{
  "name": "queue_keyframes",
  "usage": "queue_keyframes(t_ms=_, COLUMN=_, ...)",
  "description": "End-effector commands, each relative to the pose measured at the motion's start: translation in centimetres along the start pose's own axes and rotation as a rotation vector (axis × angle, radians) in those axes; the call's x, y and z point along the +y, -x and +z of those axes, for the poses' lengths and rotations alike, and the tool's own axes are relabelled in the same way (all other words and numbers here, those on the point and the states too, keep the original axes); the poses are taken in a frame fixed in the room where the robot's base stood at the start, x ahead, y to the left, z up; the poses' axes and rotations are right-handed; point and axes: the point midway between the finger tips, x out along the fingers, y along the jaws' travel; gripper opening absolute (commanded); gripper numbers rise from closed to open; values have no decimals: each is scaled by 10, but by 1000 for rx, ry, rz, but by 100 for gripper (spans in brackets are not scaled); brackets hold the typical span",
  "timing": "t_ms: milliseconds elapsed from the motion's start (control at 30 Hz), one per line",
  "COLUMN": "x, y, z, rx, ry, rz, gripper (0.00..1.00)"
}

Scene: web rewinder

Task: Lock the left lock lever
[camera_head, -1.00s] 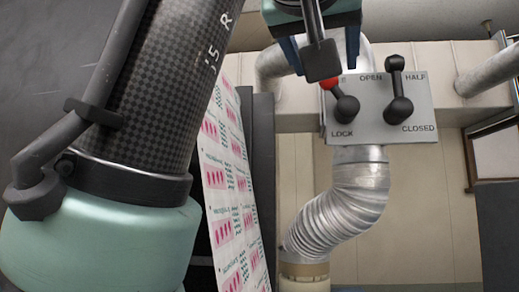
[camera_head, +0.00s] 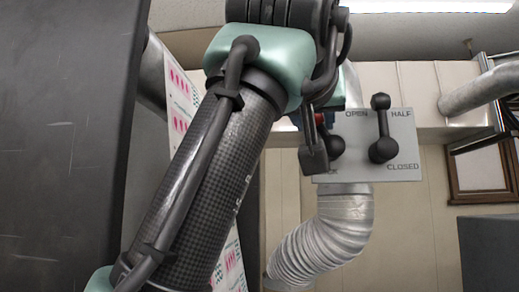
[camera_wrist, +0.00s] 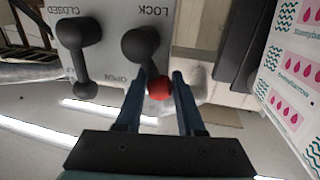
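The left lock lever (camera_wrist: 143,48) is black with a red end (camera_wrist: 160,86). In the wrist view, which shows the panel upside down, its base is beside LOCK and its red end points towards the OPEN side. My gripper (camera_wrist: 160,80) has its two blue fingers on either side of the red end, with a gap visible at least on the right; contact on the left is unclear. In the head view the left lever (camera_head: 336,146) is mostly hidden behind my arm. The grey panel (camera_head: 403,130) carries both levers.
The right lever (camera_head: 382,128), all black, points up between OPEN and HALF, close beside the left one. A silver duct (camera_head: 330,235) hangs below the panel. A printed web (camera_wrist: 290,75) and a dark machine wall (camera_head: 70,140) stand to one side.

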Motion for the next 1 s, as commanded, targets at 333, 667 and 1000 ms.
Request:
queue_keyframes(t_ms=333, x=0, y=0, z=0, rx=0, ry=0, rz=-1, gripper=0)
queue_keyframes(t_ms=667, x=-2, y=0, z=2, rx=6, ry=33, rz=-1, gripper=0)
queue_keyframes(t_ms=1000, x=-5, y=1, z=8, rx=24, ry=150, rz=1, gripper=0)
